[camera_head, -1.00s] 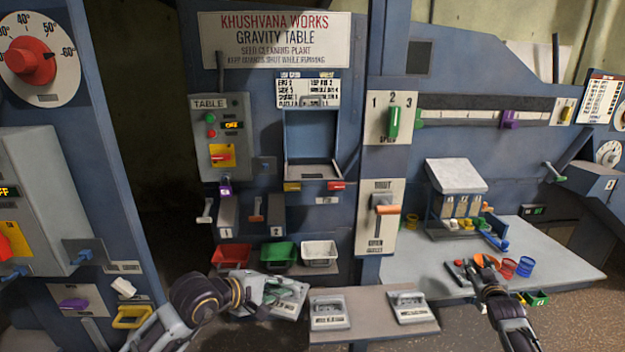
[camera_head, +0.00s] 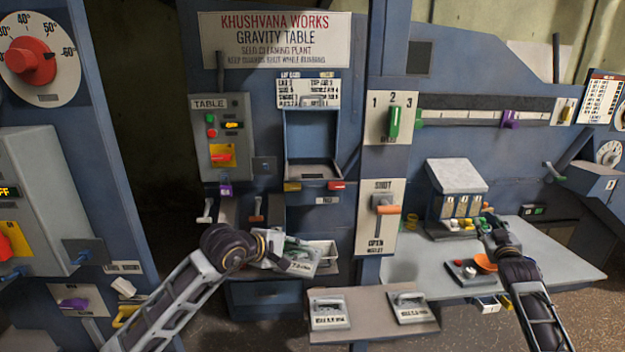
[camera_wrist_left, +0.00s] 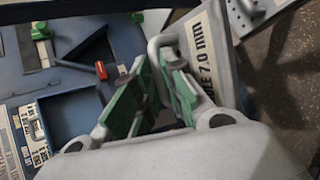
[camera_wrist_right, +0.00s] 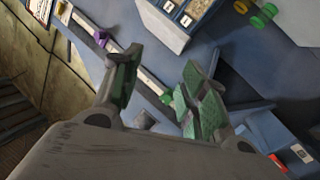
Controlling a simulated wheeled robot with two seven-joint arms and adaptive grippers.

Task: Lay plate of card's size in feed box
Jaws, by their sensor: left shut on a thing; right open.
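My left gripper (camera_head: 272,250) is shut on the handle of a grey plate (camera_head: 303,262), held in front of the bins below the gravity table panel. In the left wrist view the plate (camera_wrist_left: 208,55) shows lettering ending in "7.0 mm". The card (camera_head: 308,91) hangs above an open blue box (camera_head: 311,140), which I take for the feed box; its tray bottom looks empty. The plate is below this box and apart from it. Two more handled plates lie on the front shelf, one left (camera_head: 329,313) and one right (camera_head: 409,307). My right gripper (camera_head: 492,226) is open and empty.
A sample box (camera_head: 456,187) with a sloped lid stands by my right gripper, above the grey bench (camera_head: 560,255). An orange-handled lever (camera_head: 386,210) sits right of the blue box. The space before the box is clear.

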